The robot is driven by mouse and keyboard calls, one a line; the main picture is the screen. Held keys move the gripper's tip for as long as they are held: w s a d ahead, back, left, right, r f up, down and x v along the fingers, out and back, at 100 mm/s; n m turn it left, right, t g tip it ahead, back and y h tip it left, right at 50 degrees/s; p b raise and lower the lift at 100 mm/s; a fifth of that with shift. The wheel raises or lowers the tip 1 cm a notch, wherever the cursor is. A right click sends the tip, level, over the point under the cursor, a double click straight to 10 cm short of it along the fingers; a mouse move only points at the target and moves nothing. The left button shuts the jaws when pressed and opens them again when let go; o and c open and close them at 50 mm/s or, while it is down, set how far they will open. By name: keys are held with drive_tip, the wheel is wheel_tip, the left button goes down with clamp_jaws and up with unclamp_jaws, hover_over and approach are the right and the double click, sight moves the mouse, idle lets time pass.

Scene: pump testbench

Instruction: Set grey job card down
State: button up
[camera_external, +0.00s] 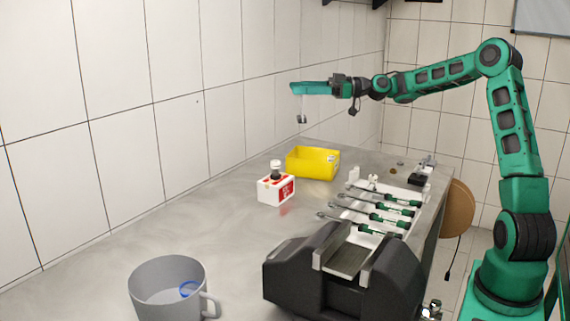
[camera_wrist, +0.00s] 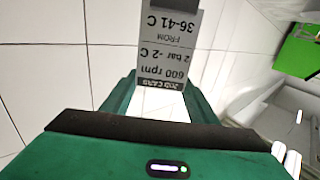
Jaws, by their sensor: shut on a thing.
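The grey job card (camera_wrist: 167,45) is in my gripper, with its printed side facing the wrist camera and its text upside down. It reads "600 rpm", "2 bar" and "36-41 C". In the external view the card (camera_external: 303,108) hangs down from my gripper (camera_external: 303,88), high above the far part of the bench and clear of it. In the wrist view the green fingers of my gripper (camera_wrist: 158,92) are shut on the card's lower end in the picture.
The bench (camera_external: 220,225) holds a yellow bin (camera_external: 312,164), a white and red box (camera_external: 276,189), several screwdrivers (camera_external: 375,217) on a rack, a black vise-like fixture (camera_external: 290,280) and a grey mug (camera_external: 168,285). The left middle of the bench is bare. Tiled walls stand behind.

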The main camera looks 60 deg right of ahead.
drive_tip(key=s+d+r+n+g+y, duration=0.1)
drive_tip(key=s+d+r, duration=0.3)
drive_tip(key=s+d, duration=0.3)
drive_tip(key=s+d+r+n+g+y, duration=0.1)
drive_tip(key=s+d+r, duration=0.35)
drive_tip(key=s, duration=0.45)
wheel_tip(320, 180, down, 18)
drive_tip(key=d+f, duration=1.1)
drive_tip(key=d, duration=0.1)
drive_tip(key=shift+w+f, duration=0.25)
drive_tip(key=shift+w, duration=0.05)
drive_tip(key=shift+d, duration=0.1)
drive_tip(key=o, duration=1.3)
